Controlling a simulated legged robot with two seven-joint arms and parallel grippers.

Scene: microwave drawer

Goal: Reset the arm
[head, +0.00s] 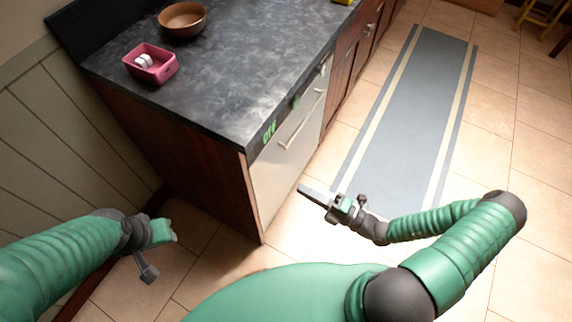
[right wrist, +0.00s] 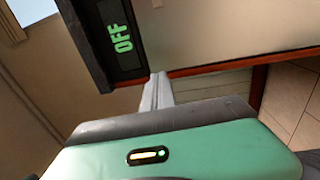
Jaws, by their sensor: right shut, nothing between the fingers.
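My right gripper (head: 316,193) is in front of the white microwave drawer (head: 283,160), low and to the right of it, over the floor. In the right wrist view its fingers (right wrist: 157,90) are together, with nothing between them. That view also shows the drawer front (right wrist: 230,35) beyond the fingertips, close by; I cannot tell if they touch it. The drawer looks closed and has a long bar handle (head: 301,122). A green OFF display (head: 270,132) shows above it.
The dark countertop (head: 225,80) holds a pink container (head: 135,68) with white items in it and a brown bowl (head: 182,20). A grey striped rug (head: 405,120) lies on the tiled floor at right.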

